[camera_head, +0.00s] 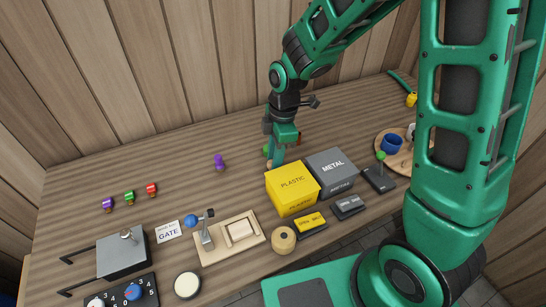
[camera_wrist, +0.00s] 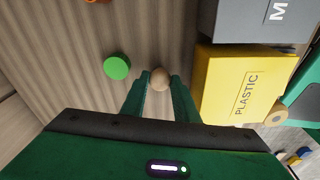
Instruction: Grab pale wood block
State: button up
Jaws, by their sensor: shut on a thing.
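The pale wood block (camera_wrist: 160,78) is a small tan piece with a round top in the wrist view. It sits between the two fingertips of my gripper (camera_wrist: 158,86), which is shut on it. In the head view my gripper (camera_head: 272,163) points down at the bench just behind the yellow PLASTIC box, and the block is mostly hidden there. I cannot tell whether the block still touches the bench.
A green round piece (camera_wrist: 117,67) lies left of my fingers. The yellow PLASTIC box (camera_head: 292,190) and grey METAL box (camera_head: 331,168) stand close on the right. A purple piece (camera_head: 219,161) stands to the left, with bare bench around it.

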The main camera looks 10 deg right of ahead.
jog(key=o, duration=1)
jog(key=shift+f, duration=0.1)
notch_tip(320, 180, up, 12)
jog(key=d, duration=0.1)
jog(key=shift+d, duration=0.2)
